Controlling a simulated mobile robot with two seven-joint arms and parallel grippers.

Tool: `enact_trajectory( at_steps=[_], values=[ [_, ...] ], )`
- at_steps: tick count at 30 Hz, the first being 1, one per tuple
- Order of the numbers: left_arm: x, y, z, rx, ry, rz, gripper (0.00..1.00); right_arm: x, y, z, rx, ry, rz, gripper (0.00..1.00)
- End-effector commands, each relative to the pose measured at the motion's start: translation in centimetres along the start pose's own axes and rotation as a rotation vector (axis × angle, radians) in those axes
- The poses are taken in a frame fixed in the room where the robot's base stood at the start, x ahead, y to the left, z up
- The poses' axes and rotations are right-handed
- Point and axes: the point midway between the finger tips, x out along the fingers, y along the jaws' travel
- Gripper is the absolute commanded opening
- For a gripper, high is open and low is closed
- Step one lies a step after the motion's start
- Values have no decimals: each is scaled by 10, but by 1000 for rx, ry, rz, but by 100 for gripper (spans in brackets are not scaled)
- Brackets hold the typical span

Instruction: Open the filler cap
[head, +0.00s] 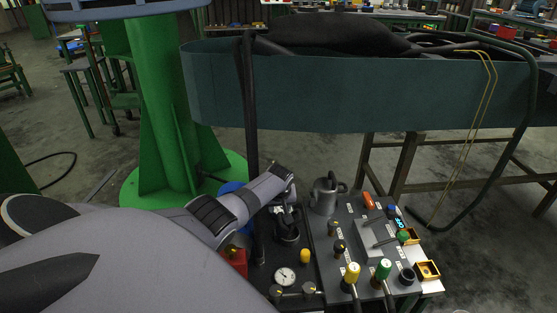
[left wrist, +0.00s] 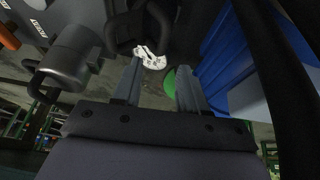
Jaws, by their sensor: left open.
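My left gripper (head: 290,197) reaches in from the left in the head view, above a dark fitting (head: 288,232) on the panel's left part. In the left wrist view my left gripper (left wrist: 160,68) is open, with two grey fingers apart and nothing between them. A white piece with holes (left wrist: 149,58) shows beyond the fingertips, near dark curved pipes (left wrist: 140,22). I cannot tell for sure which part is the filler cap; the arm hides some of that area. My right gripper is not in view.
A grey pot-like vessel (head: 325,195) stands right of the gripper. The panel (head: 340,262) carries knobs, yellow and green handles and a gauge (head: 285,276). A black upright pipe (head: 250,110) and a blue object (head: 230,188) stand close by the arm.

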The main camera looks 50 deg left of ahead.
Motion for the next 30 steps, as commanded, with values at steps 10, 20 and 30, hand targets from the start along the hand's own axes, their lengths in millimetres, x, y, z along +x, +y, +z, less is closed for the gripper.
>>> enact_trajectory(
  at_steps=[10,20,30],
  values=[
    [-74,2,-31,0,2,-1,42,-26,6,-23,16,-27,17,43],
    [-125,3,-52,-1,0,-5,42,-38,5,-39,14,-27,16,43],
    [-133,3,-55,0,-2,-6,42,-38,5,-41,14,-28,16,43]
  ],
)
